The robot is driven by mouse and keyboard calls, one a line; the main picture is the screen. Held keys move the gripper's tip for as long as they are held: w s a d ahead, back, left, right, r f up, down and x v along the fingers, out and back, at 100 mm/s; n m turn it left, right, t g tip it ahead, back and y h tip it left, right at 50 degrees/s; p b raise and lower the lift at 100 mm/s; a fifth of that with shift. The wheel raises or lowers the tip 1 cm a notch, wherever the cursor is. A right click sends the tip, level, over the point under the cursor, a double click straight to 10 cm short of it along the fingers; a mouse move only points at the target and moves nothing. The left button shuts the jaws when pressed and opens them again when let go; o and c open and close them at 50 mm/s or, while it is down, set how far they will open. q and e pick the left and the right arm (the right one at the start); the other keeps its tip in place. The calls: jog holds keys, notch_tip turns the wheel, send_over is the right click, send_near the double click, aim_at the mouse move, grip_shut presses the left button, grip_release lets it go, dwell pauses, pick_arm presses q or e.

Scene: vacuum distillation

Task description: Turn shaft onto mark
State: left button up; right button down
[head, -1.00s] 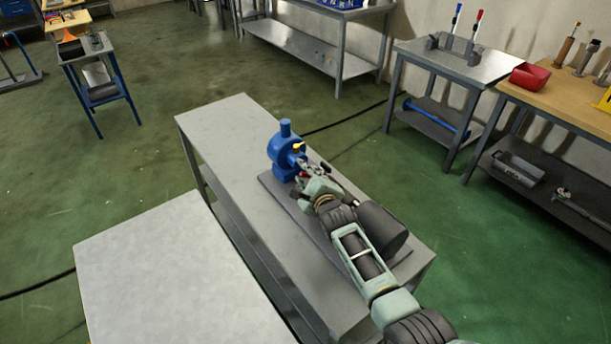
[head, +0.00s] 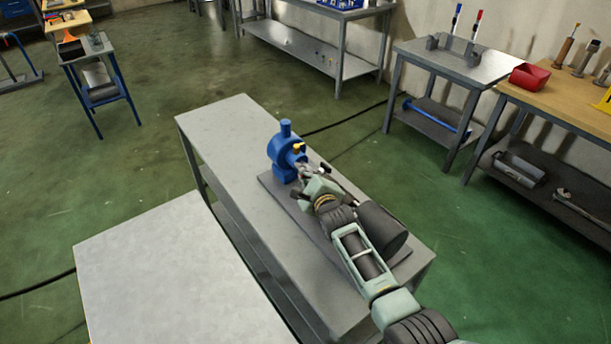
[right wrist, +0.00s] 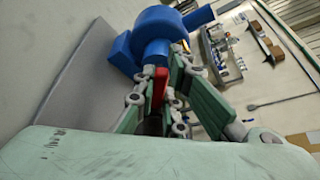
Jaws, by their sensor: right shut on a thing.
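A blue pump (head: 283,155) stands on a dark grey baseplate (head: 268,184) on the metal bench, with a small yellow piece (head: 299,147) at its front. A dark motor (head: 383,228) lies on the same plate behind my right gripper (head: 305,174). That gripper is at the shaft between pump and motor, its fingers closed around it. In the right wrist view a red piece (right wrist: 160,82) on the shaft shows between the green finger pads, just below the blue pump (right wrist: 158,35). Most of the shaft is hidden by the fingers. My left gripper is out of view.
A pale table (head: 170,270) stands at the front left of the metal bench (head: 225,125). The far left part of the bench is clear. Side tables (head: 500,68) with tools and a red bin (head: 530,76) stand at the right, away from the arm.

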jog(key=shift+d, duration=0.1)
jog(key=shift+w+d+r+m+g+y+p, duration=0.3)
jog(key=shift+r+m+g+p, duration=0.1)
jog(key=shift+m, duration=0.3)
jog(key=m, duration=0.1)
jog(key=w+d+r+m+g+y, duration=0.1)
jog(key=m, duration=0.1)
jog(key=shift+d, duration=0.2)
jog(key=shift+w+d+m+g+y, duration=0.4)
jog(key=shift+d+m+g+y, duration=0.4)
jog(key=shift+m, duration=0.3)
jog(key=c, duration=2)
grip_release()
jog(key=shift+o, duration=1)
jog(key=shift+w+r, duration=0.1)
